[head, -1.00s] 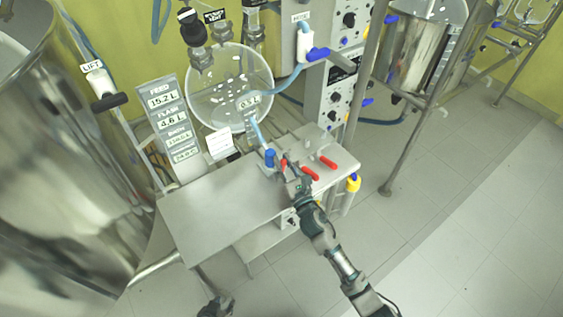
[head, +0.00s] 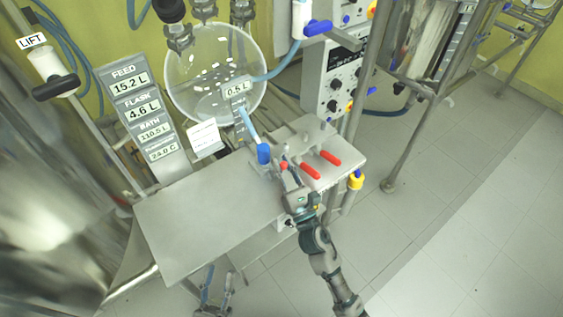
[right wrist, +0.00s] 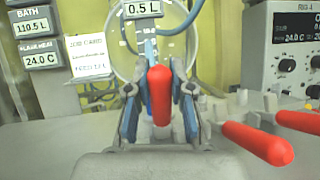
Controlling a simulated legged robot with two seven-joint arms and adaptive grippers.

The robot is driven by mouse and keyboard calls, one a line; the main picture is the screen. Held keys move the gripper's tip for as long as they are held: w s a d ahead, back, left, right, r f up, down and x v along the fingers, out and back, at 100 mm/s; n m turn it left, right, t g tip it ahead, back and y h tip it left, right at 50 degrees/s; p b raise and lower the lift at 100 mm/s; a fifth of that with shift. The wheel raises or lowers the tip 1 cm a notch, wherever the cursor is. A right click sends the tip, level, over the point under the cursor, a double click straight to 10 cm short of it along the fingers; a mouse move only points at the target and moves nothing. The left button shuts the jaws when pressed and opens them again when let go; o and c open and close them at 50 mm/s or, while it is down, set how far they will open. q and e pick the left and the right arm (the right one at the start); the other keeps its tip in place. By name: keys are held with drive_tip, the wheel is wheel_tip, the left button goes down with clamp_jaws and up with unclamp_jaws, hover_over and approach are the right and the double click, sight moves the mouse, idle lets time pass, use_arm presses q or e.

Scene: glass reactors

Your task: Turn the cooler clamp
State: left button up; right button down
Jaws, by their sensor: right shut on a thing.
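Several red-handled clamps sit on the small metal plate beside the bench. My right gripper (head: 285,178) is at the leftmost red clamp handle (head: 284,166). In the right wrist view, that handle (right wrist: 160,92) stands upright between the two fingers, and the gripper is shut on it. The other red handles, the middle one (head: 311,171) and the right one (head: 331,158), lie tilted to the right of the gripper. No label shows which one is the cooler clamp. My left gripper (head: 216,290) hangs low at the bottom of the head view, fingers apart and empty.
A blue-capped fitting (head: 263,153) with a pale blue tube stands just behind the held handle. A round glass flask (head: 190,85) is behind it. The grey bench top (head: 205,215) is bare. A steel vessel (head: 45,215) fills the left side.

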drive_tip(key=shift+s, duration=0.1)
use_arm(q)
drive_tip(key=shift+s+a+r+t, duration=0.2)
drive_tip(key=shift+s+r+t, duration=0.45)
drive_tip(key=shift+r+t, duration=0.15)
use_arm(e)
drive_tip(key=shift+f, duration=0.1)
drive_tip(key=c, duration=1)
unclamp_jaws()
use_arm(q)
drive_tip(key=shift+w+f, duration=0.1)
drive_tip(key=shift+f, duration=0.05)
use_arm(e)
drive_tip(key=shift+s+d+f, duration=0.2)
drive_tip(key=shift+s, duration=0.05)
drive_tip(key=v, duration=1.1)
drive_tip(key=shift+f, duration=0.25)
drive_tip(key=shift+s, duration=0.1)
